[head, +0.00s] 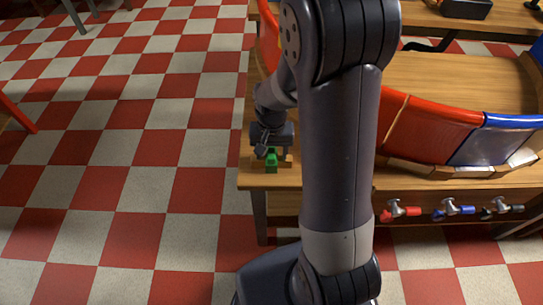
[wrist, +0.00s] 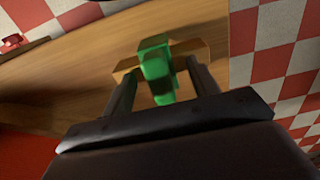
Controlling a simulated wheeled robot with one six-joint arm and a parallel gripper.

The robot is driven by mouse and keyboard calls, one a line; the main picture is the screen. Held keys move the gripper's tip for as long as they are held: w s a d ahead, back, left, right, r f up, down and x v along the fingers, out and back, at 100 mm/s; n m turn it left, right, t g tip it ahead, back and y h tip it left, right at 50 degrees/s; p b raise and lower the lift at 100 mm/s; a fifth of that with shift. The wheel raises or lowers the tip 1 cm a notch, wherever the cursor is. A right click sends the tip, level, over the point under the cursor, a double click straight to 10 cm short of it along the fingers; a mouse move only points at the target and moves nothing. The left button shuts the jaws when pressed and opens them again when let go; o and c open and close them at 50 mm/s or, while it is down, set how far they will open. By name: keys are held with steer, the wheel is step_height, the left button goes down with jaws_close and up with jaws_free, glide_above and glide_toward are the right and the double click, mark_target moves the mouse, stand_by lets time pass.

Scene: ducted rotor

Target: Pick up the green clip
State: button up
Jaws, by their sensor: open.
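The green clip (head: 271,161) sits at the left front corner of the wooden table, by a small wooden block (head: 287,160). In the wrist view the green clip (wrist: 156,70) stands against the pale wooden block (wrist: 188,48), between the two fingers. My gripper (head: 265,149) is at the clip in the head view, and my arm hides part of the table behind it. In the wrist view my gripper (wrist: 158,75) is open, with one finger on each side of the clip. I cannot tell whether either finger touches it.
The wooden table (head: 460,80) carries a curved wall with a red panel (head: 430,128) and a blue panel (head: 500,140). The checkered floor (head: 130,130) left of the table is mostly clear.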

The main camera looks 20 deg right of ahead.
steer(key=c, duration=1.1)
steer(key=shift+o, duration=0.2)
steer(key=shift+r, duration=0.1)
step_height(320, 180, up, 9)
steer(key=shift+r+p, duration=0.15)
steer(key=shift+p, duration=0.45)
step_height(320, 180, up, 6)
steer(key=p, duration=0.4)
glide_above(272, 151)
steer(key=shift+f, duration=0.2)
steer(key=shift+f, duration=0.1)
